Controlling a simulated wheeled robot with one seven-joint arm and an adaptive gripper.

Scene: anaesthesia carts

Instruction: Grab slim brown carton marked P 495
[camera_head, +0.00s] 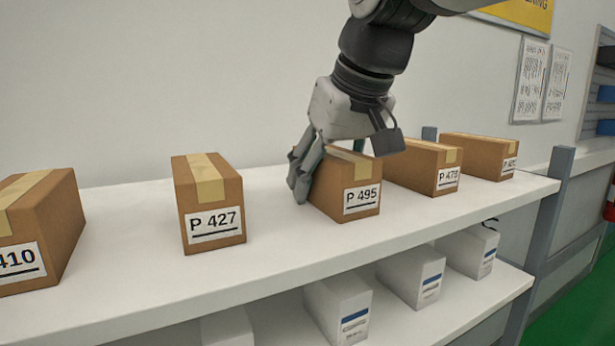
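The slim brown carton marked P 495 (345,198) stands on the upper white shelf, in the middle of the row of cartons. Its label faces me. My gripper (325,180) is over it from above. One finger lies along the carton's left side. The other finger is hidden behind the carton and the gripper body, so I cannot tell whether the gripper is closed on it. The carton rests on the shelf.
Carton P 427 (208,206) stands to the left with a gap, and carton P 410 (40,232) is farther left. Carton P 479 (424,168) is close on the right, with another carton (480,156) beyond. White boxes (340,306) fill the lower shelf. A grey post (548,230) stands at the right end.

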